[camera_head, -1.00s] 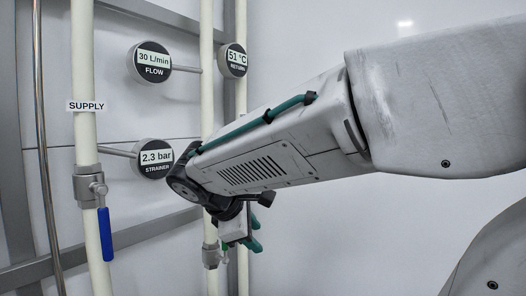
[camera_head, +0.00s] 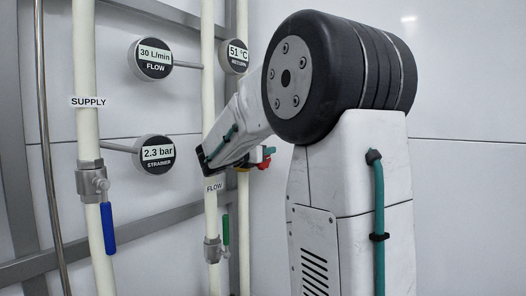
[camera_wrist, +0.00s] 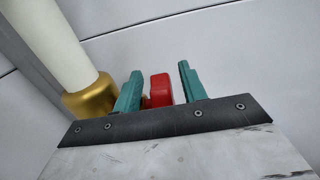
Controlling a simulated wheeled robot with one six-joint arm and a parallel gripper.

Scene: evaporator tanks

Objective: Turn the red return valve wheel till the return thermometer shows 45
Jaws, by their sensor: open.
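The red return valve wheel (camera_wrist: 161,90) shows in the wrist view between the two teal fingers of my gripper (camera_wrist: 159,88). The fingers stand apart on either side of it, with a gap on the right; contact on the left cannot be told. In the head view a small red part of the wheel (camera_head: 264,164) shows beside my gripper (camera_head: 266,156), mostly hidden by the arm. The return thermometer (camera_head: 237,56) reads 51 °C, with its right edge close to my arm.
A white pipe with a brass fitting (camera_wrist: 91,98) stands left of my gripper. The flow gauge (camera_head: 153,59) reads 30 L/min and the strainer gauge (camera_head: 155,154) 2.3 bar. A blue lever (camera_head: 108,228) and a green lever (camera_head: 225,230) hang on nearby pipes.

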